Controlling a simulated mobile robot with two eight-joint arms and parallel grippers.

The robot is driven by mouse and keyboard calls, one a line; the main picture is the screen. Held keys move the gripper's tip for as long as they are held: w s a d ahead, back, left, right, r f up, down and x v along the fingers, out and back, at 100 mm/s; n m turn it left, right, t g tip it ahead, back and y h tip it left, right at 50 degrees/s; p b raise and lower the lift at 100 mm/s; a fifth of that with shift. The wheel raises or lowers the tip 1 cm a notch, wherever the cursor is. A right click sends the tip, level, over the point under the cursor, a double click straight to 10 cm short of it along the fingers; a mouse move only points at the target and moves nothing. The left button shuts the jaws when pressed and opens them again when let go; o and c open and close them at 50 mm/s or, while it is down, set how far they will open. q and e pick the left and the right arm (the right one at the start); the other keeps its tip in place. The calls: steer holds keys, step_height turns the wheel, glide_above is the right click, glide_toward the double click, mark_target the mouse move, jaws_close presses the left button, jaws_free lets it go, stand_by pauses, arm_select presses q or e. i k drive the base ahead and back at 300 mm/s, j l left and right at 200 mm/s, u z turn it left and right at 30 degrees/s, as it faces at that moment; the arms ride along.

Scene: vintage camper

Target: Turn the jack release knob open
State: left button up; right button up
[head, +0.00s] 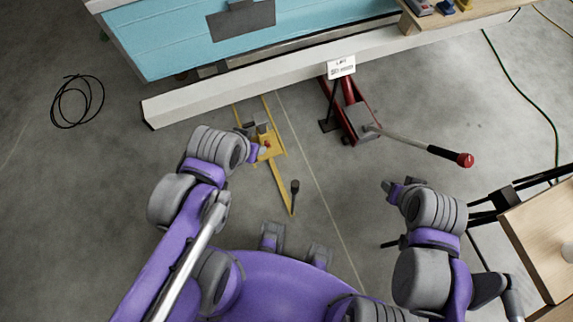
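A yellow jack (276,148) lies on the concrete floor in front of the camper, with a long yellow bar running towards me to a dark upright grip (295,187). A small red knob (266,145) shows on its left side. My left gripper (250,142) is right beside this knob. Whether it touches the knob or is closed on it cannot be made out. A red floor jack (357,118) stands to the right, its grey handle ending in a red and black grip (465,159). My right gripper (399,186) is open and empty, low on the right, apart from both jacks.
The blue camper (165,45) with its long white beam (250,70) closes off the far side. A black cable coil (77,101) lies at left. A wooden-topped table (540,235) is at right. Open floor lies between my arms.

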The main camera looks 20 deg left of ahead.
mark_target(464, 160)
steer(key=l+u, duration=0.15)
steer(key=u, duration=1.1)
steer(key=k+l, duration=0.2)
steer(key=k, duration=0.3)
steer(key=k+l, duration=0.2)
steer(key=k, duration=0.25)
steer(key=k+l+z, duration=0.25)
steer(key=j+z, duration=0.1)
steer(key=z, duration=0.95)
